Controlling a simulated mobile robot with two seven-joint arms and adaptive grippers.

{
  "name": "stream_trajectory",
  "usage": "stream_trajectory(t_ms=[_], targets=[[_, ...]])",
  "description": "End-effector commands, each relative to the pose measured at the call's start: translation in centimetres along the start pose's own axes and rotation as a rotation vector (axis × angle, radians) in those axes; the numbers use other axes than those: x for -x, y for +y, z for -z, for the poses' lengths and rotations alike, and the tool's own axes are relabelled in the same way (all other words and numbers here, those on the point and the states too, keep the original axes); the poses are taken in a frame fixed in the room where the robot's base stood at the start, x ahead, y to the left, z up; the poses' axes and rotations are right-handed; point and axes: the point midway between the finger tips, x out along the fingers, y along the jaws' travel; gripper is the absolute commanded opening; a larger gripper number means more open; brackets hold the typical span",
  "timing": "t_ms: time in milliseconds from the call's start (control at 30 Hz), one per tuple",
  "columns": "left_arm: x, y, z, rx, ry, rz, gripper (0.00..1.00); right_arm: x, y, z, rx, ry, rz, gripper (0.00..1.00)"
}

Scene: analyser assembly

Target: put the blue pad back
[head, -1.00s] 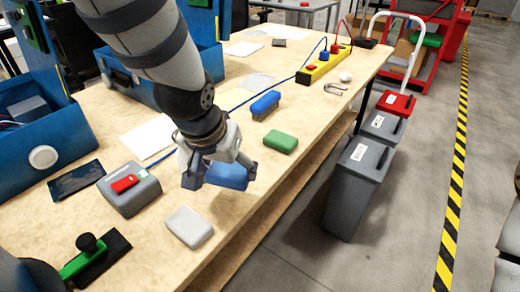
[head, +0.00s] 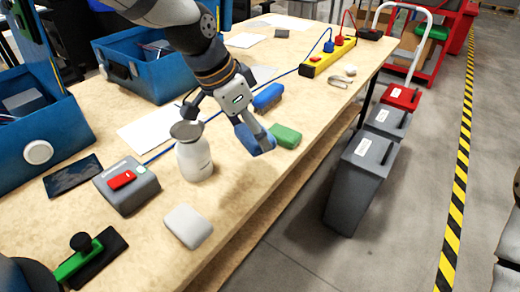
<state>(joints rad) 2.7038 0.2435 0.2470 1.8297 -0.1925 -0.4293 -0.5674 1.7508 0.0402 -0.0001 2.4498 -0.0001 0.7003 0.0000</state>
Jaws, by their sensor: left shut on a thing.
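My left gripper (head: 247,130) reaches over the workbench from above and is shut on a blue pad (head: 257,142). The pad is tilted, just left of a green pad (head: 285,136); I cannot tell whether it touches the table or the green pad. A second blue pad (head: 268,97) lies on the table behind it, partly behind the gripper. A pale grey pad (head: 187,226) lies nearer the front edge. My right gripper is out of view.
A white bottle with a grey top (head: 194,156) stands left of the held pad, close to the gripper. A grey device (head: 128,188) with a red piece is farther left. A yellow power strip (head: 328,57) lies at the back. Bins stand beyond the right edge.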

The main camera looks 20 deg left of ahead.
Motion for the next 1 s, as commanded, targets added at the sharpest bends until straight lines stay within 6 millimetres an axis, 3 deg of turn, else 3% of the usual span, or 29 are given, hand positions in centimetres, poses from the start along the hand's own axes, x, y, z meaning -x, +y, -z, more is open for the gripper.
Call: stream_trajectory(t_ms=[33,100,367,500,867,900,967,1000], targets=[[-3.3,-0.4,-0.8,0.008,-0.029,-0.022,0.42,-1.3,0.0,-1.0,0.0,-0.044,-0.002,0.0],[-4.8,-1.1,-0.5,0.008,-0.026,-0.02,0.42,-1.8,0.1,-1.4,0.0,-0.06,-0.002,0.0],[-7.3,-2.5,0.3,0.007,-0.018,-0.013,0.42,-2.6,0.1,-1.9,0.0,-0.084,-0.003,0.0],[-9.6,-2.4,-0.8,0.006,-0.017,-0.012,0.42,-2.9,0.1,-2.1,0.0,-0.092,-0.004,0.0],[-9.9,-2.4,-0.9,0.005,-0.012,-0.008,0.42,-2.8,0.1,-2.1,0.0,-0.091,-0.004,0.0],[-9.9,-2.4,-0.9,0.005,-0.012,-0.008,0.77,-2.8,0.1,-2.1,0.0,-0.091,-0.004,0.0],[-9.9,-2.4,-0.9,0.005,-0.012,-0.008,0.91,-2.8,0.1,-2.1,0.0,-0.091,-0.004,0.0],[-9.9,-2.5,-0.9,0.005,-0.012,-0.008,0.93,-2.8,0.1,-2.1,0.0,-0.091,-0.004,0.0]])
